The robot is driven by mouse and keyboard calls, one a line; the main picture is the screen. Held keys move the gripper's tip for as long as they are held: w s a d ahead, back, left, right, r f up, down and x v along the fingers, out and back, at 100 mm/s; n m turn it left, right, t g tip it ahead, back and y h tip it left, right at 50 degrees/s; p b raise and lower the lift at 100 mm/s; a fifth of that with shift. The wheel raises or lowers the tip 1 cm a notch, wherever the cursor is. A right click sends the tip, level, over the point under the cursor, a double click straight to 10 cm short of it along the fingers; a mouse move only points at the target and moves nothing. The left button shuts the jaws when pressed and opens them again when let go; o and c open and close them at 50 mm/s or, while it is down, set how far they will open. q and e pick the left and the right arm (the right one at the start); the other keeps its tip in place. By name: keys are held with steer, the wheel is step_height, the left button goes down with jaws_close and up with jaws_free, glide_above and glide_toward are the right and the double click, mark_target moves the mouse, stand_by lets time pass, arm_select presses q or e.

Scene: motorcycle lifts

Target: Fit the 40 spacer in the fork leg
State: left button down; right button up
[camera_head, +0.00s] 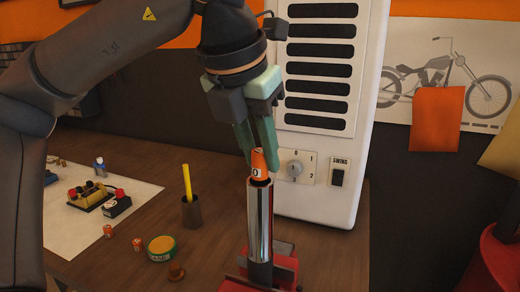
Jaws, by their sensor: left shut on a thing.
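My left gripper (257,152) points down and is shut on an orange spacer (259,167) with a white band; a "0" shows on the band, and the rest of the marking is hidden. The chrome fork leg (260,222) stands upright in a red clamp (283,268). The spacer is at the open top of the fork leg, in line with it; its lower end is hidden by or inside the rim, I cannot tell how deep. Two other small orange spacers stand on the bench, one (108,231) beside the white sheet and one (137,244) nearer the tin. My right gripper is out of view.
A white heater-like unit (330,205) stands close behind the fork leg. A white sheet (75,226) with parts lies at left.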

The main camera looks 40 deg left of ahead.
arm_select(q)
steer(key=shift+f+b, duration=0.6)
steer(key=shift+f, duration=0.05)
stand_by(0.6)
steer(key=c, duration=0.6)
jaws_free()
steer(key=shift+o, duration=0.4)
steer(key=o, duration=0.3)
steer(key=shift+r+p, duration=2.9)
steer(key=shift+r, duration=1.15)
